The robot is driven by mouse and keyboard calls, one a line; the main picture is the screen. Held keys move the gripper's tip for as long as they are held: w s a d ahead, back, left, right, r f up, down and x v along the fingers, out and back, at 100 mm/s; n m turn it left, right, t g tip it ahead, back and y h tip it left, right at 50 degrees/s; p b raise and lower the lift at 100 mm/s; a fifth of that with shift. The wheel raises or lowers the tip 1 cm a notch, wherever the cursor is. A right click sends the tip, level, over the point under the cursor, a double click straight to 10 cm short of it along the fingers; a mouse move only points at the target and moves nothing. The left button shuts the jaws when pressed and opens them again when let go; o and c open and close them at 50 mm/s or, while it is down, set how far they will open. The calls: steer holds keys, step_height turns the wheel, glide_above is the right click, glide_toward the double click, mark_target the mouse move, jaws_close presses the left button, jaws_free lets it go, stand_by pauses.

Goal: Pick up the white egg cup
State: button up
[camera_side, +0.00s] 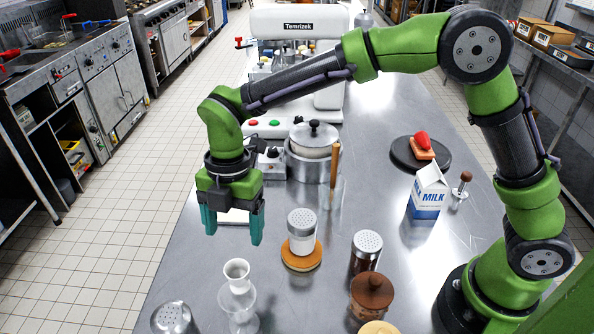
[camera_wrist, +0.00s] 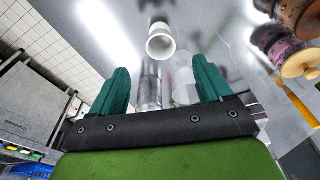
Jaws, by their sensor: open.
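The white egg cup (camera_side: 237,269) is near the front left of the steel counter, with its open rim up. A clear glass (camera_side: 241,313) overlaps its lower part in the side view, so its base is hard to see. In the wrist view the egg cup (camera_wrist: 160,45) is just beyond the fingertips, roughly centred between them. My gripper (camera_side: 233,236) points down, open and empty, above and behind the egg cup in the side view. Its two teal fingers also show in the wrist view (camera_wrist: 161,72), apart from the cup.
A white-bodied shaker (camera_side: 302,240) on a round wooden coaster (camera_side: 301,262) stands right of the gripper. A pot (camera_side: 314,160) stands behind. The counter's left edge is close.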

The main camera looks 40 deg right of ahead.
mark_target(237, 276)
steer(key=f, duration=0.4)
steer(key=s+a+f, duration=0.1)
steer(key=f, duration=0.7)
steer(key=shift+s+a, duration=0.15)
steer(key=shift+a, duration=0.25)
steer(key=shift+c, duration=0.4)
steer(key=c, duration=1)
steer(key=shift+r, duration=0.1)
steer(key=shift+c, duration=0.2)
